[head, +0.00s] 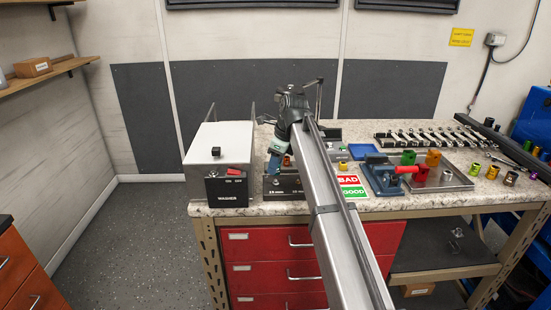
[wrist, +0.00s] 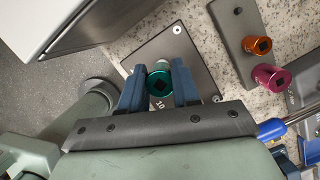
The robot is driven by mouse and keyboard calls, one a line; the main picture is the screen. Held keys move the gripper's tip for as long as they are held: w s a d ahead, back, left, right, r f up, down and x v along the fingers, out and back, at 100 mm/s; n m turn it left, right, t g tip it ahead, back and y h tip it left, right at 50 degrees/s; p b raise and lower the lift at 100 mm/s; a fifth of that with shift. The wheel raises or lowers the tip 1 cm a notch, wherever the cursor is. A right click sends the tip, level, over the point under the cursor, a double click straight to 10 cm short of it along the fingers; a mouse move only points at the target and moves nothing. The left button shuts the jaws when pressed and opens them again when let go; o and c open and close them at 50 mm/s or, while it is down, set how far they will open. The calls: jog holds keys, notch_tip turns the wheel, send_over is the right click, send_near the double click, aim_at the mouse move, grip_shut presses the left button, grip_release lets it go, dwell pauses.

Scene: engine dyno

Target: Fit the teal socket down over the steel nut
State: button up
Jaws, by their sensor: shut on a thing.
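My gripper (wrist: 160,88) is shut on the teal socket (wrist: 159,72), with one blue finger on each side of it. The dark square hole of the socket faces the wrist camera. The socket is over a black plate (wrist: 142,58) that has a light screw head at its corner and partly hidden lettering. In the head view my gripper (head: 275,158) points down over the black block (head: 284,196) at the front of the bench. I cannot make out the steel nut in either view. Whether the socket touches anything beneath is hidden.
A grey WASHER cabinet (head: 218,147) stands left of the black block. An orange socket (wrist: 257,46) and a magenta socket (wrist: 272,77) are to the right in the wrist view. BAD and GOOD cards (head: 351,186), a blue fixture (head: 381,178) and a socket tray (head: 455,180) are farther right.

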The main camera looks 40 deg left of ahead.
jog(key=shift+f, duration=0.55)
jog(key=shift+f, duration=1.15)
dwell(0.9)
